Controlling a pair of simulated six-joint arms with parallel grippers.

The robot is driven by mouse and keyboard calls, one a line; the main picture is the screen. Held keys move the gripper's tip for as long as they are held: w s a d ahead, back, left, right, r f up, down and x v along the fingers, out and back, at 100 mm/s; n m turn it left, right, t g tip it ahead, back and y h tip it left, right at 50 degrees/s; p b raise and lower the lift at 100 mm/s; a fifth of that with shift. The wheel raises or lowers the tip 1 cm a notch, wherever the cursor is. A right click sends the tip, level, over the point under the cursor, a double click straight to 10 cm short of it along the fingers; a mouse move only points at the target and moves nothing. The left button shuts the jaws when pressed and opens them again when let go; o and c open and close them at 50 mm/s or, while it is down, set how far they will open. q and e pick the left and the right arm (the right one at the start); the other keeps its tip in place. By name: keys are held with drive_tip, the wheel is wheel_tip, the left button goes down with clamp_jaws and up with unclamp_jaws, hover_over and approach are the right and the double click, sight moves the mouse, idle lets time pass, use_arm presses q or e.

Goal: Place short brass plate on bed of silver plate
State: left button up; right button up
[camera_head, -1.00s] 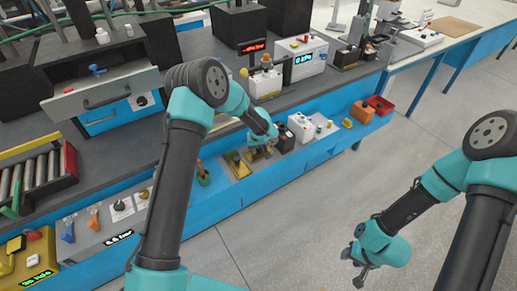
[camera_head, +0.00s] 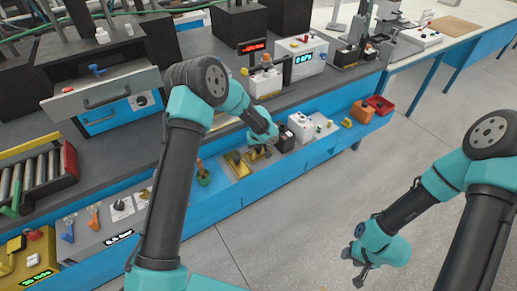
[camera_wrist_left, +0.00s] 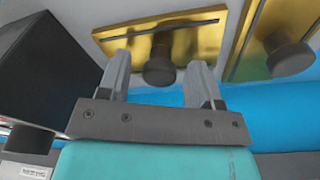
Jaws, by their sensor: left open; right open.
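Two brass plates with dark round knobs lie side by side on a pale panel. In the left wrist view, one brass plate (camera_wrist_left: 190,42) is just past my left gripper (camera_wrist_left: 158,65); its knob (camera_wrist_left: 160,67) appears between the open fingers. Contact cannot be told. In the head view, my left gripper (camera_head: 259,151) covers part of the plate nearest the black box. I cannot make out a separate silver plate. My right gripper (camera_head: 356,267) is open and empty over the floor.
A black box (camera_wrist_left: 45,60) stands close to my left gripper, and it also shows in the head view (camera_head: 285,140). A white box (camera_head: 301,127) is beyond it. The blue shelf edge (camera_head: 262,178) runs in front.

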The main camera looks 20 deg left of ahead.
sight(259, 151)
use_arm(q)
wheel_tip(259, 151, up, 12)
drive_tip(key=s, duration=0.1)
drive_tip(key=shift+s+d+f, duration=0.2)
drive_tip(key=shift+d, duration=0.05)
idle(0.4)
